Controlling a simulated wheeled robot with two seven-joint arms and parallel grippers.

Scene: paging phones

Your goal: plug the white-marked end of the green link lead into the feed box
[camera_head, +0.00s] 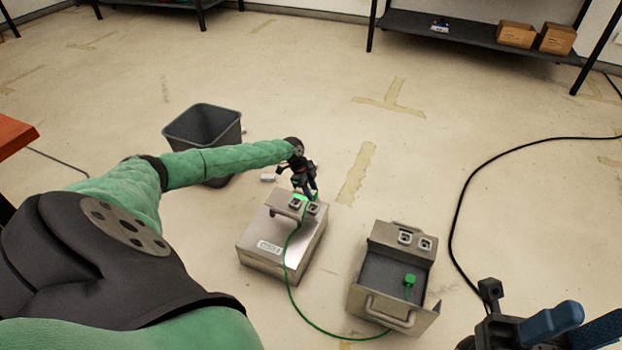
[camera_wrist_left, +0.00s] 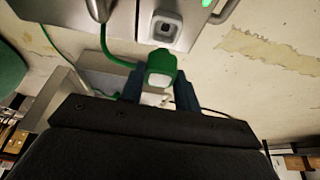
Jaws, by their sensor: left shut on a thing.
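My left gripper (camera_head: 309,194) is at the socket panel of a closed metal box (camera_head: 258,262) with an unreadable label. It is shut on a green plug, seen between its fingers in the left wrist view (camera_wrist_left: 161,68). A pale patch shows behind the plug. A square socket (camera_wrist_left: 165,27) is just ahead of it; the plug appears outside the socket. The green lead (camera_head: 291,290) runs from the gripper to the open metal box, where its other green plug (camera_head: 410,280) is. I cannot tell which box is the feed box. My right gripper (camera_head: 582,325) looks open and empty.
The open metal box (camera_head: 362,298) has a front handle and two sockets (camera_head: 415,239). A grey bin (camera_head: 203,128) stands behind my left forearm. A black cable (camera_head: 457,215) curves across the floor at right. A green light (camera_wrist_left: 206,3) glows on the closed box's panel.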

